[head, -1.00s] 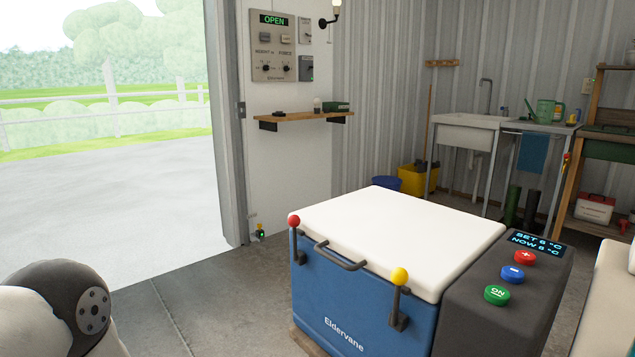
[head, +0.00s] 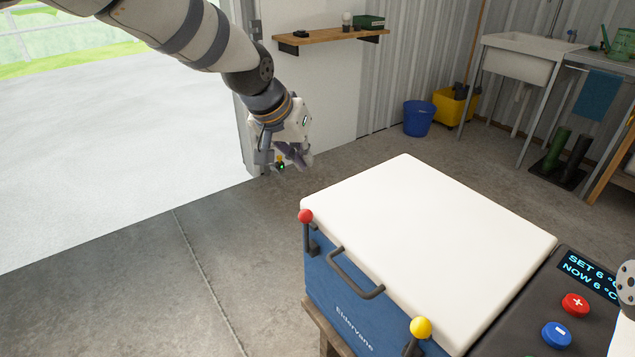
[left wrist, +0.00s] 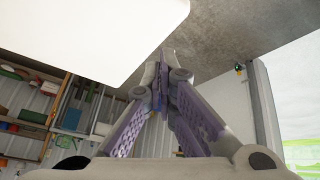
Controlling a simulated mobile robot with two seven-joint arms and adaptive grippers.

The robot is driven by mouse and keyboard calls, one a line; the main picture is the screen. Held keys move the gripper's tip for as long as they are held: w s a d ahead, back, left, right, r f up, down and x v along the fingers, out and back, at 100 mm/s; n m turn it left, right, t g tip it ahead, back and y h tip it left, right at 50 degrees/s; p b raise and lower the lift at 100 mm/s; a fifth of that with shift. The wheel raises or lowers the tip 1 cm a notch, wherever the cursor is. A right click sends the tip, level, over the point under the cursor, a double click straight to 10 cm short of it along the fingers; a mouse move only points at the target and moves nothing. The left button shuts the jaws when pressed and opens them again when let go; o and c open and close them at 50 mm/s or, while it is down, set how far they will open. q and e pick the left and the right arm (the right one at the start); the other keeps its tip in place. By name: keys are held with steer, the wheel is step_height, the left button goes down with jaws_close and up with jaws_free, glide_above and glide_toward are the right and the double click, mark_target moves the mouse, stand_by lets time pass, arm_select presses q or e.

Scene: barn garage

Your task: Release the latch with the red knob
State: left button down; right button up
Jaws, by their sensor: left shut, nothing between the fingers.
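The blue cooler (head: 345,310) with a white lid (head: 440,240) stands in front of me. The latch with the red knob (head: 305,216) stands upright at the front left corner, its dark lever below the knob. A yellow-knobbed latch (head: 421,328) is at the front right. My left gripper (head: 287,163) hangs in the air behind and left of the red knob, apart from it. In the left wrist view its purple fingers (left wrist: 163,65) meet at the tips, shut and empty; the white lid (left wrist: 90,35) shows there too, but no red knob. My right gripper is out of view.
A dark handle (head: 355,275) sits between the latches. A control panel with a red button (head: 575,305) is at the right. A wall shelf (head: 330,38), a blue bucket (head: 419,118) and a sink (head: 518,60) are behind. The floor left of the cooler is clear.

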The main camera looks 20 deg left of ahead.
arm_select(q)
steer(key=shift+s+f, duration=0.2)
steer(key=shift+s, duration=0.05)
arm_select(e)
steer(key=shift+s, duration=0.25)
arm_select(q)
steer(key=b+x, duration=0.2)
steer(key=x, duration=0.8)
steer(key=shift+f, duration=0.25)
steer(key=s+p, duration=0.1)
steer(key=s, duration=0.1)
steer(key=shift+s+a+r+p, duration=0.2)
steer(key=shift+s+r+p, duration=0.05)
steer(key=shift+r+p, duration=0.15)
steer(key=shift+s+f, duration=0.3)
steer(key=shift+s, duration=0.25)
steer(key=shift+f, duration=0.2)
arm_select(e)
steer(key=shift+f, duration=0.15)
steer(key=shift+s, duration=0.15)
